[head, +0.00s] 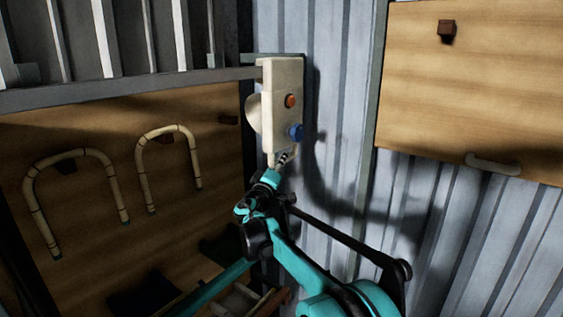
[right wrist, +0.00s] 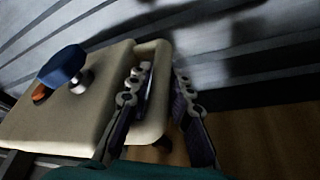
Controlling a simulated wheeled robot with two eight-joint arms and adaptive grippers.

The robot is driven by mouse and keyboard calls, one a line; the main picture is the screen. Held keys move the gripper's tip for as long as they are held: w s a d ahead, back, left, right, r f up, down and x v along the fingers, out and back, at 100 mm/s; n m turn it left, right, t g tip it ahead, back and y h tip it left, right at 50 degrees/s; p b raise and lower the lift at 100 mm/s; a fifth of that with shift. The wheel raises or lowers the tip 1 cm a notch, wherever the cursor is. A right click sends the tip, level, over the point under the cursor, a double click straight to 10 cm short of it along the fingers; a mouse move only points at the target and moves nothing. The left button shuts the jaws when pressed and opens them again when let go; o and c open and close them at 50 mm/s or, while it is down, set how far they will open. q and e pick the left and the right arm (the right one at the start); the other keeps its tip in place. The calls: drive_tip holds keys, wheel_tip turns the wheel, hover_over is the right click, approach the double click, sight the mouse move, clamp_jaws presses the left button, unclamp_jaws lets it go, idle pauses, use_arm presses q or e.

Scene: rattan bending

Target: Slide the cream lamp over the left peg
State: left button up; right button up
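The cream lamp (head: 281,105) is a boxy body with an orange button, a blue knob, a rounded part on its left side and a loop handle at its lower end. It hangs upright, slightly tilted, in front of the corrugated wall. My right gripper (head: 282,159) is at the handle. In the right wrist view my right gripper (right wrist: 163,95) has one finger inside the loop and one outside, closed on the handle bar of the lamp (right wrist: 85,110). A bare brown peg (head: 228,120) is on the left board; another (head: 447,28) is on the right board. My left gripper is not in view.
Two bent rattan hoops (head: 75,160) (head: 168,135) hang on the left wooden board (head: 100,225). A grey metal rail (head: 130,90) runs above it. The right wooden board (head: 480,85) has a pale handle-like piece (head: 492,163) at its lower edge. The corrugated wall (head: 340,100) stands between the boards.

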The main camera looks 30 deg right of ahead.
clamp_jaws()
drive_tip(key=shift+s+a+f, duration=0.1)
drive_tip(key=shift+s+a, duration=0.1)
drive_tip(key=shift+a, duration=0.25)
drive_tip(key=s+a+b, duration=0.1)
drive_tip(key=s+a, duration=0.4)
drive_tip(key=a, duration=0.8)
drive_tip(key=s+a+b, duration=0.1)
drive_tip(key=s+a, duration=0.4)
drive_tip(key=a, duration=0.8)
drive_tip(key=s+a+b, duration=0.1)
drive_tip(key=s+a, duration=0.5)
drive_tip(key=a, duration=0.6)
drive_tip(key=shift+a, duration=0.4)
drive_tip(key=o, duration=0.7)
unclamp_jaws()
drive_tip(key=shift+s+a, duration=0.1)
drive_tip(key=v, duration=0.7)
drive_tip(key=shift+s+a, duration=0.1)
